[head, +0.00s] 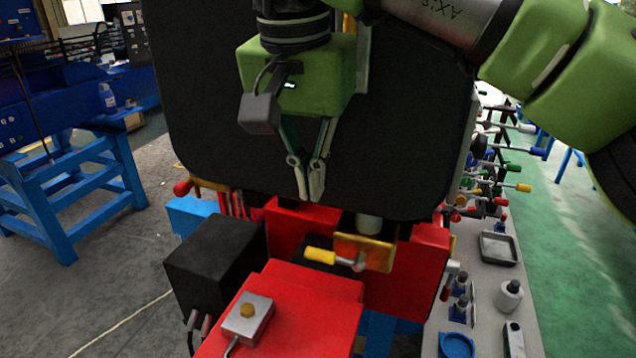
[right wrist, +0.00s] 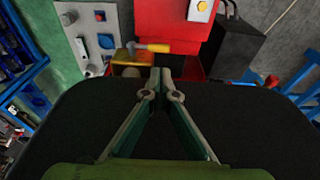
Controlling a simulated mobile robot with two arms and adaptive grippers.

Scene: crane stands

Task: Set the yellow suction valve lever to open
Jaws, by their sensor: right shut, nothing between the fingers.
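The yellow lever (head: 320,256) is a short yellow grip on a metal rod, pointing left in the head view from a pivot beside a brass-coloured plate (head: 372,252). The lever also shows in the right wrist view (right wrist: 155,47), just beyond my fingertips. My right gripper (head: 311,198) hangs with its fingers down, above the lever in the head picture. Its fingertips (right wrist: 161,72) meet, with nothing between them and a gap showing to the lever. I cannot tell which lever position counts as open. My left gripper is not in view.
A large dark panel (head: 210,110) stands behind my right gripper. A red housing (head: 310,310) and a black box (head: 212,260) are near the lever. On the right, a grey bench (head: 485,285) holds small parts and several coloured levers. A blue frame (head: 75,190) stands at left.

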